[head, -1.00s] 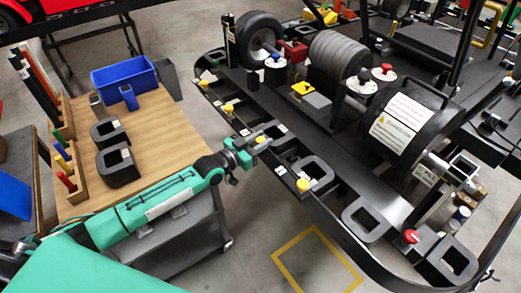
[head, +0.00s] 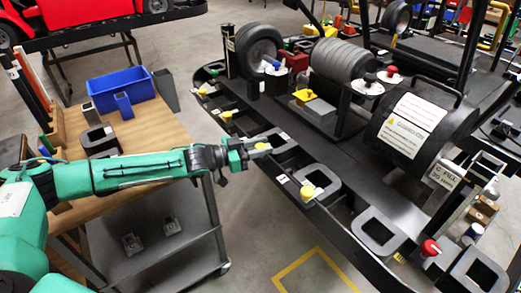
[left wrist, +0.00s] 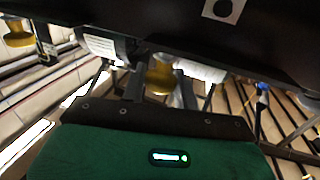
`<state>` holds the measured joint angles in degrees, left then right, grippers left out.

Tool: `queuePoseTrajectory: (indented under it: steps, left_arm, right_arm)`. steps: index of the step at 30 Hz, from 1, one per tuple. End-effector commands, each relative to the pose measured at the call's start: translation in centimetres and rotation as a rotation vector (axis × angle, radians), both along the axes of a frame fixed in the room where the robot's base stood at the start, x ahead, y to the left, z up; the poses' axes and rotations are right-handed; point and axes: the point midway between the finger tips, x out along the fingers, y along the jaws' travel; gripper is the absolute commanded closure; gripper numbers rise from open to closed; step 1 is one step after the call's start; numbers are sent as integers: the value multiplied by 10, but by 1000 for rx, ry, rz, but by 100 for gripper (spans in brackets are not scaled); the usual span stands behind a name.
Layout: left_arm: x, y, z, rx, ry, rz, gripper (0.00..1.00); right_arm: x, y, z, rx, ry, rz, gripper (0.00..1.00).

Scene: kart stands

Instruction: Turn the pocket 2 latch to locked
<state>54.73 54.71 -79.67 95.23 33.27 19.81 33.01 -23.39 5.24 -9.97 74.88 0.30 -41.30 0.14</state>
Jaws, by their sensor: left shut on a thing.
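My left gripper (head: 258,148) reaches from the left to the near rail of the black kart frame (head: 360,235). It is shut on a yellow latch knob (head: 262,146), which also shows between the fingers in the left wrist view (left wrist: 160,76). The fingers partly hide the knob, and I cannot read its pocket number or its lock position. Other yellow latch knobs sit along the same rail, one nearer (head: 308,191) and one farther (head: 226,115). My right gripper is not in view.
A wooden-topped cart (head: 150,130) with a blue bin (head: 120,88) stands at left. Dark block rings (head: 380,230) sit in the kart's pockets. A red knob (head: 430,247) is at the near end. Bare floor lies between cart and kart.

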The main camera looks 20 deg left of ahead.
Motion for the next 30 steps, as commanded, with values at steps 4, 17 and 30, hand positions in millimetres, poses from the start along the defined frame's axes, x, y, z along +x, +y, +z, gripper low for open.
queuePoseTrajectory:
  steps: [4,17,30]
  left_arm:
    - [1,1,1,3,-3,-55,92]
    - [2,0,3,2,-2,-278,92]
    - [1,0,1,0,-2,-502,92]
  right_arm:
    - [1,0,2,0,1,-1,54]
    - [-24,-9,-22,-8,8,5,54]
    - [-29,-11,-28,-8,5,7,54]
